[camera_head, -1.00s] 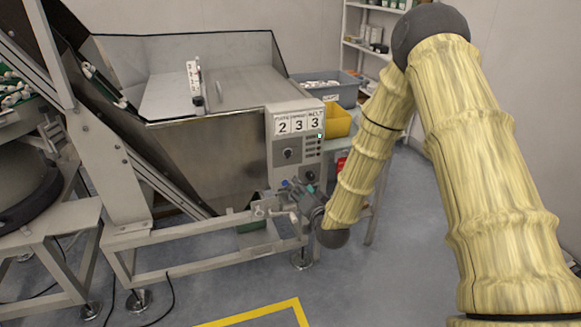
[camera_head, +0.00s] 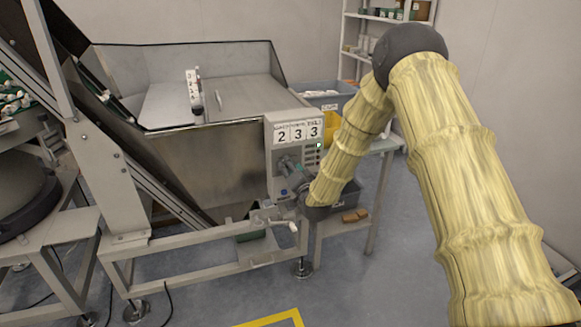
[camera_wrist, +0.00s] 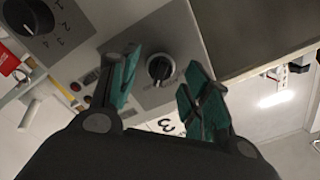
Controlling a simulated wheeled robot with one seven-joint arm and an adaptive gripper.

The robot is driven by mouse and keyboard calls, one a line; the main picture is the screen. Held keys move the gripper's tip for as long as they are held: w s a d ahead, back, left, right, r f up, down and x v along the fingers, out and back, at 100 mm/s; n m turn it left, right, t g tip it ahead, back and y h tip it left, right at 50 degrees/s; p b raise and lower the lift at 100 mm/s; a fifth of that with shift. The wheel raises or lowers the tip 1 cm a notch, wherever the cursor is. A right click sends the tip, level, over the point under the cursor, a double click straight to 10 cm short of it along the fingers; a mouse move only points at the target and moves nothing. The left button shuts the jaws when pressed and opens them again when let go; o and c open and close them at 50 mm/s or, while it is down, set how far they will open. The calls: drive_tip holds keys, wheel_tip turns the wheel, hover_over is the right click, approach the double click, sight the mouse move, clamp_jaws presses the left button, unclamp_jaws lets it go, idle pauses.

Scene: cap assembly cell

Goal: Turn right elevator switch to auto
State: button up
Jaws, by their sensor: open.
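The grey control panel (camera_head: 270,150) of the right-hand elevator carries the number plate 2 3 3 (camera_head: 297,133). In the wrist view a black rotary switch (camera_wrist: 160,68) sits on that panel on a square plate; its position label is too small to read. My gripper (camera_wrist: 162,62) is open, with its teal fingers on either side of the switch in the picture. I cannot tell if they touch it. In the head view my gripper (camera_head: 288,167) is in front of the panel and hides the switch.
A larger black numbered dial (camera_wrist: 28,17) is on the same panel, with small buttons (camera_wrist: 75,87) nearby. The steel hopper (camera_head: 205,165) stands left of the panel. A crank handle (camera_head: 292,227) juts out below. Grey and yellow bins (camera_head: 330,88) stand behind.

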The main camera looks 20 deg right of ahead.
drive_tip(key=shift+w, duration=0.35)
drive_tip(key=c, duration=1.1)
drive_tip(key=shift+o, duration=0.2)
drive_tip(key=shift+n, duration=0.4)
drive_tip(key=shift+n+b, duration=0.7)
drive_tip(key=shift+n, duration=3.3)
